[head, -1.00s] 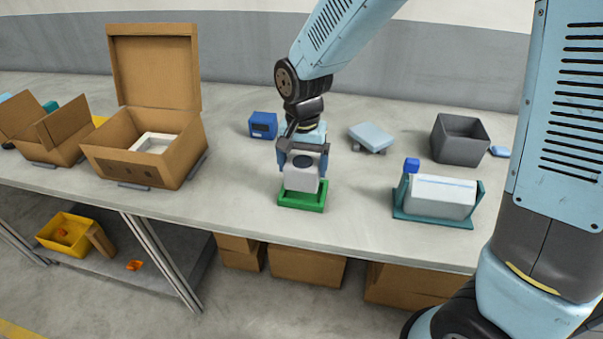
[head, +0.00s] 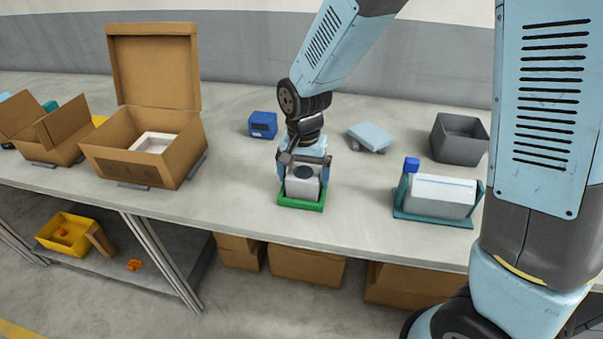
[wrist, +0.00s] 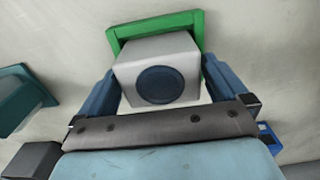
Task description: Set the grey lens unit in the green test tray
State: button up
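The grey lens unit (head: 302,188) is a pale grey block with a dark round lens on the face toward my wrist. It is between the two blue fingers of my gripper (head: 303,182), which look shut on its sides. The green test tray (head: 301,206) lies on the table right below; its front rim shows under the unit. In the wrist view the lens unit (wrist: 158,72) covers much of the green tray (wrist: 152,25), with the tray's rim showing behind it. I cannot tell whether the unit touches the tray floor.
A teal stand with a white block (head: 440,196) is to the right. A grey bin (head: 460,138), a pale blue block (head: 370,137) and a small blue box (head: 262,124) stand behind. An open cardboard box (head: 140,160) is to the left. The table's front edge is close in front of the tray.

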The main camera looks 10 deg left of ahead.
aim_at(303, 172)
notch_tip(303, 172, up, 12)
jog(key=d+r+t, duration=0.1)
jog(key=d+r, duration=0.3)
jog(key=d, duration=0.4)
jog(key=d+r+t, duration=0.1)
jog(key=d+r, duration=0.4)
jog(key=d, duration=0.3)
jog(key=s+d+r+n+t, duration=0.1)
jog(key=s+d+r+t, duration=0.2)
jog(key=s+d, duration=0.7)
jog(key=shift+s+d+r+t, duration=0.3)
jog(key=shift+s+d+r, duration=0.15)
jog(key=shift+d, duration=1.65)
